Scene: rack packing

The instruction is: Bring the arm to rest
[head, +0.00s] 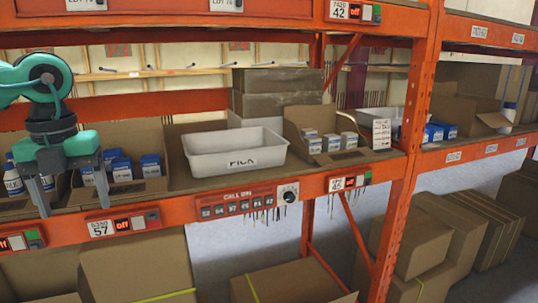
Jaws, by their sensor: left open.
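My left gripper (72,205) comes in from the left, pointing down with its two fingers spread and nothing between them. It hangs in front of the left cardboard bins, and its fingers hide part of their contents. Blue-and-white boxes (118,166) stand in the bin (148,187) just behind its right finger. My right gripper is not in view.
The orange shelf edge (265,192) runs below the gripper, and an orange upright (407,150) stands at right. A bin (300,120) of small cartons is right of the tote. Blue boxes (440,131) sit further right. Large cartons (415,235) stand below. The upper beam (180,20) crosses overhead.

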